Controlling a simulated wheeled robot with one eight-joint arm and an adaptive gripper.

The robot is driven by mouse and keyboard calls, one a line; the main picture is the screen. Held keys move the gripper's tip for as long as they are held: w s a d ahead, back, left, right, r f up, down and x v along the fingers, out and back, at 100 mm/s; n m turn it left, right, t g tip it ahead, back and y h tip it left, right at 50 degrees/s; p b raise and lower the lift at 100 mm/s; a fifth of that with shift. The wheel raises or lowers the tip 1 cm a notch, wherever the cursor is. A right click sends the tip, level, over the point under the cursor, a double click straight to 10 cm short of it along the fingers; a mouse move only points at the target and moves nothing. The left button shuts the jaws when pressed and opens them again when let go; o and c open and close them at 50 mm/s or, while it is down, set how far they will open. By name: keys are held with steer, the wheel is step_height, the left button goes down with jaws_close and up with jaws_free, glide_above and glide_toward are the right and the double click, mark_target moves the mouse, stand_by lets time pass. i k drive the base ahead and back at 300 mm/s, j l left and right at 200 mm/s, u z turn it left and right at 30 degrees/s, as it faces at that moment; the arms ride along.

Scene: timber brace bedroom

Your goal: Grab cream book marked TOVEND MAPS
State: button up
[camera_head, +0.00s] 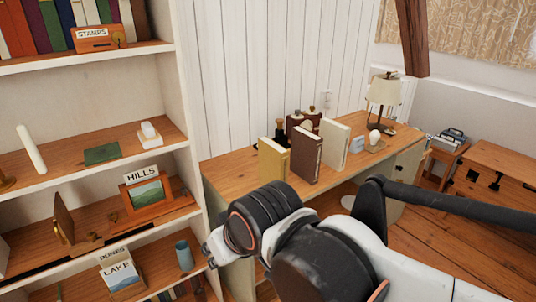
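A cream book (335,146) stands upright on the wooden desk (232,178), at the right end of a short row of books. Its cover marking is not legible from here, so I cannot confirm the words TOVEND MAPS. A dark brown book (306,155) stands just left of it, and a yellow book (273,160) stands at the left end. My arm crosses the lower middle, in front of the desk. Only a small part of what seems to be my gripper (211,252) shows at the arm's left end, lower than the books and apart from them. Its fingers are hidden.
Dark bottles (295,121) stand behind the books. A lamp (384,92) and a white egg-shaped object (374,137) stand farther right on the desk. A shelf unit (185,85) with ornaments fills the left. A timber brace (412,38) slants down at the upper right.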

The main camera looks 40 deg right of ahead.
mark_target(336, 135)
steer(key=z, duration=1.65)
steer(key=i+l+z, duration=0.5)
steer(key=z, duration=0.25)
steer(key=i+j, duration=0.05)
